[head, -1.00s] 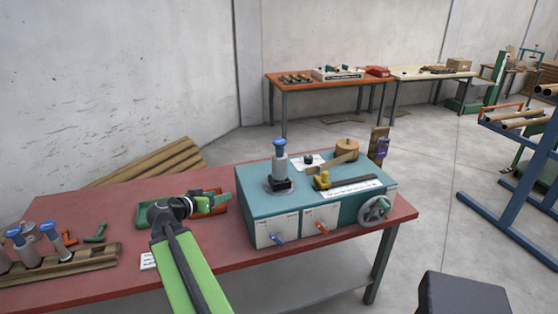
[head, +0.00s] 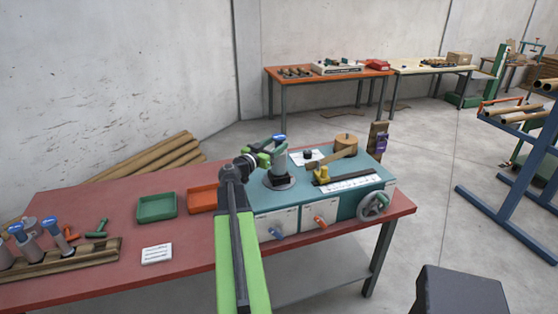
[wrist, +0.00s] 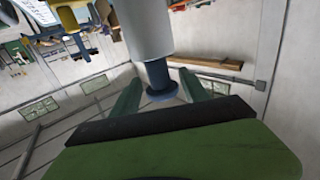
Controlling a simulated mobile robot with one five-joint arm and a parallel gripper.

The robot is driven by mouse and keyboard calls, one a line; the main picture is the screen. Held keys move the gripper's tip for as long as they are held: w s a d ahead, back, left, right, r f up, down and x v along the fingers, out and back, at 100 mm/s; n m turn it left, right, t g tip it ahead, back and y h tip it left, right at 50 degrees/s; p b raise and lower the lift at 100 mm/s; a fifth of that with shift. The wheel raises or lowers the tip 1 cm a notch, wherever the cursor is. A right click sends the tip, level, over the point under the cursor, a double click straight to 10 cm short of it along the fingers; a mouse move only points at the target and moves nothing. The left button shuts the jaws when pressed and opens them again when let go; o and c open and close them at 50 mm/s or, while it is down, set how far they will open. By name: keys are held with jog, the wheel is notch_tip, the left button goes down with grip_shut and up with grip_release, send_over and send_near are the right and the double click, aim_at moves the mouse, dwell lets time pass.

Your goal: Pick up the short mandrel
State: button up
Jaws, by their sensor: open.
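A grey mandrel (head: 278,168) with a blue top stands upright on the teal winder (head: 345,203). My gripper (head: 272,152) is beside its upper end, with the green fingers near the blue top. In the wrist view, the mandrel's grey body (wrist: 143,28) and blue end (wrist: 158,80) show between the two fingers of my gripper (wrist: 160,88). The fingers are apart, and I see no grip on it. More grey mandrels with blue tops, one of them at the front (head: 25,243), stand in a wooden rack (head: 60,264) at the left. I cannot tell by length which mandrel is the short one.
A green tray (head: 157,207) and an orange tray (head: 203,198) sit on the red table (head: 115,210), left of the winder. A yellow part (head: 321,175), a wooden roll (head: 346,146) and a purple can (head: 381,143) are close on the right.

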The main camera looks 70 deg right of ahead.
jog(key=x, duration=0.5)
jog(key=shift+d+r, duration=0.1)
jog(key=shift+d, duration=0.3)
jog(key=shift+a, duration=0.1)
grip_shut()
